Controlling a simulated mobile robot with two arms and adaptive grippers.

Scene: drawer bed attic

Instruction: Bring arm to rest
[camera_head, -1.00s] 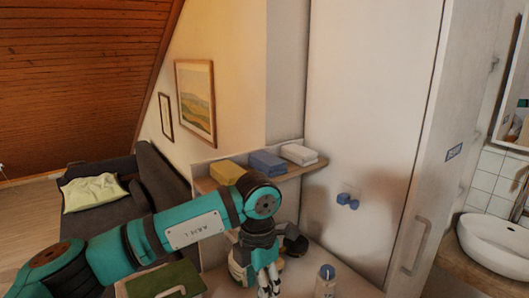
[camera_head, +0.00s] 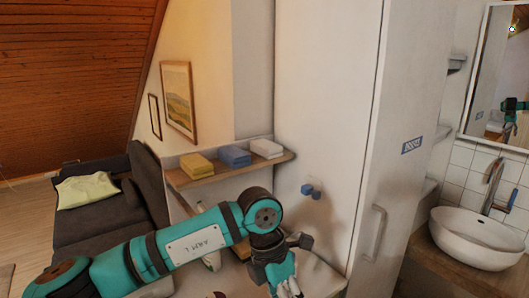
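My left arm (camera_head: 190,248), teal and dark grey, comes in from the lower left and bends down at its wrist. My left gripper (camera_head: 286,291) points down at the bottom edge of the head view, over or in front of a pale low surface. Its fingertips are partly cut off, so I cannot tell whether it is open or shut. No held thing shows. My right arm and gripper are not in view.
A wall shelf (camera_head: 220,176) holds yellow (camera_head: 196,165), blue (camera_head: 235,156) and white (camera_head: 266,148) stacks behind my arm. A tall white cabinet (camera_head: 325,120) stands right of it. A white washbasin (camera_head: 478,238) is at far right, a dark sofa (camera_head: 100,215) at left.

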